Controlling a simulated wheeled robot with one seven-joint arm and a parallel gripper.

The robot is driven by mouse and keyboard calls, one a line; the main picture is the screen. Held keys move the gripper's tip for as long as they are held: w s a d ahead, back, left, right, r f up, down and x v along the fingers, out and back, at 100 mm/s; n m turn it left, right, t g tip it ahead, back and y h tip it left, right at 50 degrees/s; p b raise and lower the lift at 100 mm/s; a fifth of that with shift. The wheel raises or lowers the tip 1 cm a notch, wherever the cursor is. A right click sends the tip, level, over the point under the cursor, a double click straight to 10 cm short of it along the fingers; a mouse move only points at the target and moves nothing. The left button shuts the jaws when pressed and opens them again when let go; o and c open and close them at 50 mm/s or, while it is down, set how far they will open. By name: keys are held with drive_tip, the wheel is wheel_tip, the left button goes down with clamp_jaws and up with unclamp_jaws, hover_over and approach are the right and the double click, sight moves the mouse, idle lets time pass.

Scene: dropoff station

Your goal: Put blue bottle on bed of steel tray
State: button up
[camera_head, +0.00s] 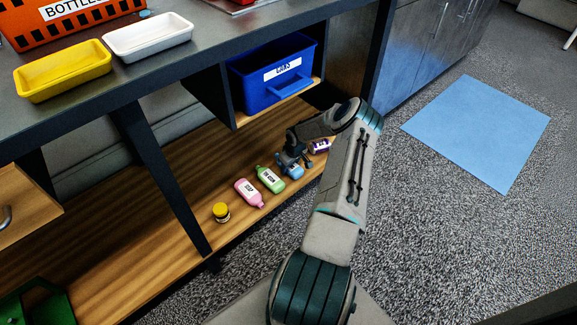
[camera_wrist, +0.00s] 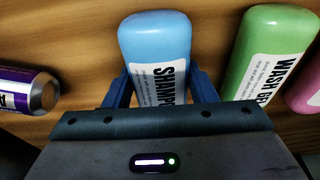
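The blue bottle (camera_wrist: 155,45), labelled shampoo, lies on the low wooden shelf. In the head view, the blue bottle (camera_head: 291,170) is partly covered by my gripper (camera_head: 292,158). In the wrist view, the fingers of my gripper (camera_wrist: 160,88) stand on either side of the bottle, very close to its sides. I cannot tell whether they press on it. The lower part of the bottle is hidden behind the gripper body. A grey tray-like thing (camera_head: 243,7) is cut off at the top edge of the head view, on the counter; I cannot tell if it is the steel tray.
A green bottle (camera_head: 270,179), a pink bottle (camera_head: 249,192) and a yellow-lidded jar (camera_head: 221,212) are left of the blue bottle. A purple can (camera_head: 319,146) is right of it. A blue bin (camera_head: 262,92) sits above. The counter (camera_head: 190,62) holds yellow and white trays.

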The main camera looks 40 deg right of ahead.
sight(291, 167)
drive_tip(key=shift+r, duration=0.1)
drive_tip(key=shift+w+p+v, duration=0.25)
drive_tip(key=shift+p+v, duration=0.5)
drive_tip(key=shift+v, duration=0.45)
drive_tip(key=shift+w+p+v, duration=0.25)
drive_tip(key=shift+p+v, duration=0.45)
drive_tip(key=shift+v, duration=0.5)
